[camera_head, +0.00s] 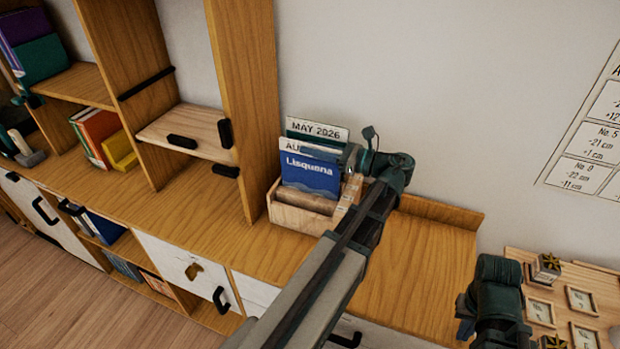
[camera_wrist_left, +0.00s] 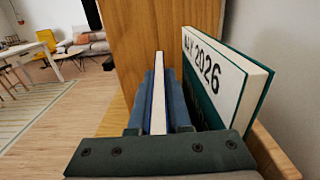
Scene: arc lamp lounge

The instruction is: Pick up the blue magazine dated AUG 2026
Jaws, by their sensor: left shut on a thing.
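The blue magazine (camera_head: 312,174) reads "Lisquena", with a white top strip showing "AU"; the rest of its date is hidden behind my gripper. It stands upright in a light wooden box (camera_head: 290,218) on the sideboard. My left gripper (camera_head: 335,153) is at its upper right edge. In the left wrist view my left gripper (camera_wrist_left: 158,85) is shut on the blue magazine (camera_wrist_left: 158,105), its pale page edge between the two fingers. My right gripper (camera_head: 470,312) is at the lower right, away from the box; its jaws are not clear.
A green magazine marked MAY 2026 (camera_head: 317,130) stands just behind the blue one and also shows close to the right finger in the left wrist view (camera_wrist_left: 225,80). A wooden upright (camera_head: 243,100) rises left of the box. The wall is behind. The sideboard top (camera_head: 415,265) is clear on the right.

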